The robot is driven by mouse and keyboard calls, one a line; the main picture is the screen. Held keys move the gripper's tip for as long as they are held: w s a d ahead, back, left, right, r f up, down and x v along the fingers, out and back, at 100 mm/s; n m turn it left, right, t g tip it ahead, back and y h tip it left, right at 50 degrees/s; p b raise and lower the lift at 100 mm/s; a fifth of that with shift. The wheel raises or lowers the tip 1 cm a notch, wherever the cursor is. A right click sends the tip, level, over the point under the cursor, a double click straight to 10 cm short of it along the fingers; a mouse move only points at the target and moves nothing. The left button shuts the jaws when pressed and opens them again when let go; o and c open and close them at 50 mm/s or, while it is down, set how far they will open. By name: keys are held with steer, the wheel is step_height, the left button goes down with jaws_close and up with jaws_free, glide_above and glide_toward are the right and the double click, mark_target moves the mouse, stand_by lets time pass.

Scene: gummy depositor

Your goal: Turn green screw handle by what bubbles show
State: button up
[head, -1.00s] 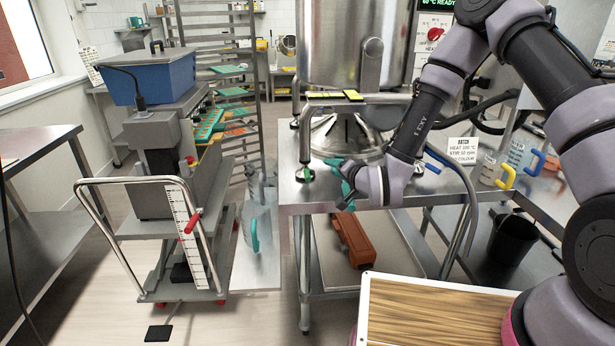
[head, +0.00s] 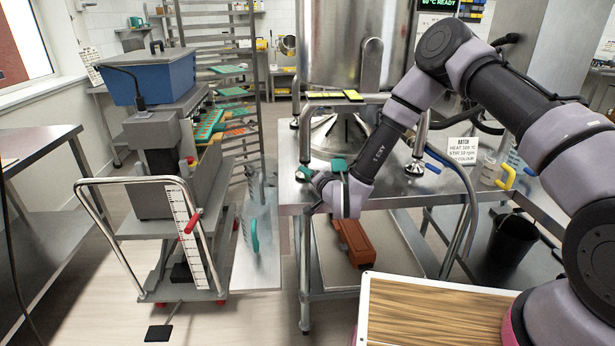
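The large steel kettle (head: 345,45) stands on legs on the steel table. Yellow level strips (head: 335,95) lie on its front frame; their bubbles are too small to read. The front left leg (head: 306,135) comes down to a foot where the green screw handle sits, now mostly hidden by my gripper. My gripper (head: 311,175), with teal fingers, is at that foot, low over the table's front left corner. I cannot tell whether the fingers touch the handle or how far apart they are.
A second kettle foot (head: 414,168) stands to the right on the steel table (head: 400,190). A batch sign (head: 462,150), a yellow-handled jug (head: 497,173) and a blue hose (head: 450,165) are further right. A blue-topped machine on a trolley (head: 150,80) stands left, across a floor gap.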

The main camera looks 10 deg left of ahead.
steer(key=shift+w+a+f, duration=0.1)
steer(key=shift+w+a, duration=0.15)
steer(key=shift+w, duration=0.15)
steer(key=shift+c, duration=0.3)
jaws_close()
stand_by(1.0)
